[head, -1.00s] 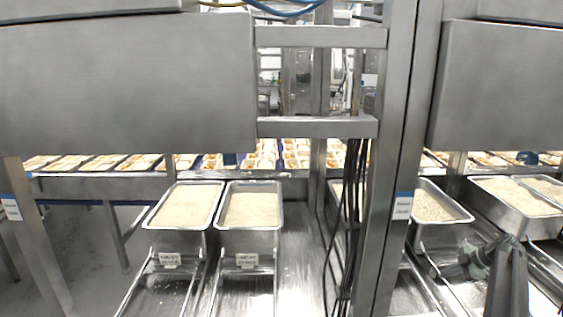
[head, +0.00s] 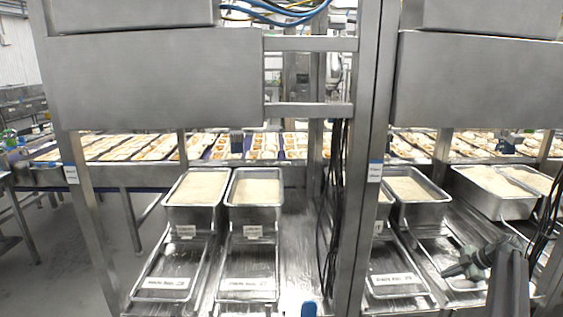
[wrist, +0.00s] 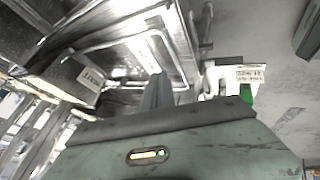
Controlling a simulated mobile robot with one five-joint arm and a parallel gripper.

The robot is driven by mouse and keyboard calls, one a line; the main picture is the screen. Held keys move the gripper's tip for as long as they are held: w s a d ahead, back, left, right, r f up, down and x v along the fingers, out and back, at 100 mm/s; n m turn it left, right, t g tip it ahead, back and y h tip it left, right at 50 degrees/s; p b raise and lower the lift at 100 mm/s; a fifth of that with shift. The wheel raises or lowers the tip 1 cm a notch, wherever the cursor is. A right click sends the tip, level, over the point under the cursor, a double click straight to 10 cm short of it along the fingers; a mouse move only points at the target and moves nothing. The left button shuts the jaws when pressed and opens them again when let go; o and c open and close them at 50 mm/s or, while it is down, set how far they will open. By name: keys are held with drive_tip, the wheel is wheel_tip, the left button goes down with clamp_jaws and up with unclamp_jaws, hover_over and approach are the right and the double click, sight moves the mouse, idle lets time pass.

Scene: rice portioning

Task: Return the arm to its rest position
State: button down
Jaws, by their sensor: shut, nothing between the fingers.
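My arm is folded low at the right edge of the head view. My gripper (head: 450,271) is at its left end, pointing left in front of a sloping steel channel with a tray. In the wrist view, my gripper's fingers (wrist: 156,92) are together and hold nothing. Beyond them is a shiny steel tray (wrist: 135,55), apart from the fingers as far as I can tell.
Steel pans of rice (head: 255,192) stand at the top of the sloping channels. A steel upright (head: 362,150) stands left of my arm. Dark cables (head: 333,200) hang beside it. Meal trays (head: 150,148) fill the belt behind. Grey floor shows at left.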

drive_tip(key=s+a+f+m+g, duration=0.1)
drive_tip(key=s+a+m, duration=0.1)
drive_tip(key=a, duration=0.7)
drive_tip(key=s+a+f+m+g+h, duration=0.1)
drive_tip(key=s+a+m, duration=0.15)
drive_tip(key=a, duration=0.55)
drive_tip(key=s+a+f+m+g, duration=0.2)
drive_tip(key=a+m, duration=0.1)
drive_tip(key=a, duration=0.6)
drive_tip(key=s+a+f+m+g+h, duration=0.1)
drive_tip(key=s+a+m+h, duration=0.3)
drive_tip(key=s+a+m, duration=0.5)
drive_tip(key=s+a, duration=0.5)
drive_tip(key=a, duration=0.3)
drive_tip(key=shift+g, duration=0.4)
drive_tip(key=shift+a, duration=0.1)
